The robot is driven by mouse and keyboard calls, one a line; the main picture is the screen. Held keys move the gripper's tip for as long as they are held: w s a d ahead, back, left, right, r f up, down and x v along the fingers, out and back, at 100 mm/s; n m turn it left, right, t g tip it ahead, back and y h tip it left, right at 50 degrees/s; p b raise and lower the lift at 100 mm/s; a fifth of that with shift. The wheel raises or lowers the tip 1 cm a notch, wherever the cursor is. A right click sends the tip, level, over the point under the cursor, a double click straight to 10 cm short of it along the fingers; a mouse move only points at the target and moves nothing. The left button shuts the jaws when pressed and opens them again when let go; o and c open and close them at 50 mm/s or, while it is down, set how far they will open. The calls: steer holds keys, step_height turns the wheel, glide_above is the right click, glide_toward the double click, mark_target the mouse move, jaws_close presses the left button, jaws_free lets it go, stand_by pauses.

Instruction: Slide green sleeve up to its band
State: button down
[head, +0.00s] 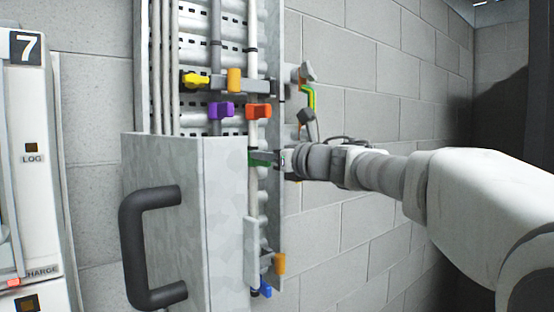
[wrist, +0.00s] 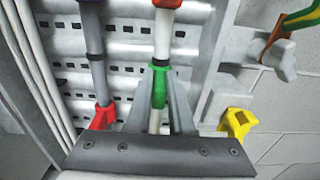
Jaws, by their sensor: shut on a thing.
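The green sleeve (wrist: 158,88) sits around a white upright pipe (wrist: 162,40) in the wrist view. My gripper (wrist: 160,78) is shut on the sleeve, with a grey finger on either side of it. In the head view my gripper (head: 268,158) reaches in from the right, and the green sleeve (head: 254,160) shows partly beside the fingertips. Bare white pipe shows above the sleeve, below an orange-red clip (head: 258,111).
A purple clip (head: 221,110) sits on the neighbouring pipe, with yellow (head: 195,80) and orange (head: 234,80) pieces above. A grey door with a black handle (head: 145,245) stands at the left. A red clip (wrist: 102,117) and yellow piece (wrist: 238,122) flank my fingers.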

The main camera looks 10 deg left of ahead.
steer(key=shift+r, duration=0.4)
steer(key=c, duration=0.8)
jaws_free()
steer(key=shift+f, duration=0.15)
steer(key=b+v, duration=0.4)
steer(key=v, duration=1.3)
steer(key=shift+d, duration=0.15)
steer(key=shift+s, duration=0.15)
